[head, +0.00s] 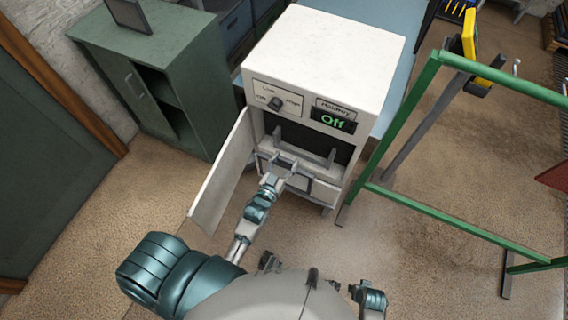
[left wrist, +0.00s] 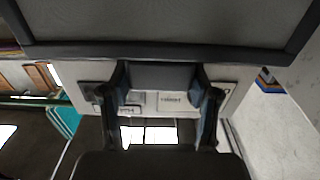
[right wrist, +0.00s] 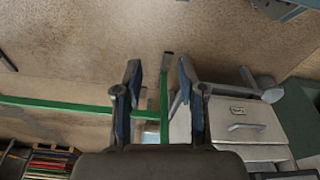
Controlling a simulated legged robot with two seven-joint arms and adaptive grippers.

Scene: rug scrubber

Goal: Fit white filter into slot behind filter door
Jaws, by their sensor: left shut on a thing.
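The white cabinet (head: 325,45) stands ahead, with a knob and a display reading "Off". Its filter door (head: 222,172) is swung open to the left, and a dark slot opening (head: 343,150) shows below the display. My left gripper (head: 279,170) is at the front of this opening, shut on part of a pale framed piece (head: 318,172) that looks like the filter. In the left wrist view its dark-framed grey panel (left wrist: 170,25) fills the top, with a grey block between the fingers (left wrist: 160,85). How deep it sits is unclear. My right gripper (right wrist: 160,90) is open and empty.
A green cupboard (head: 165,70) is at the back left.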

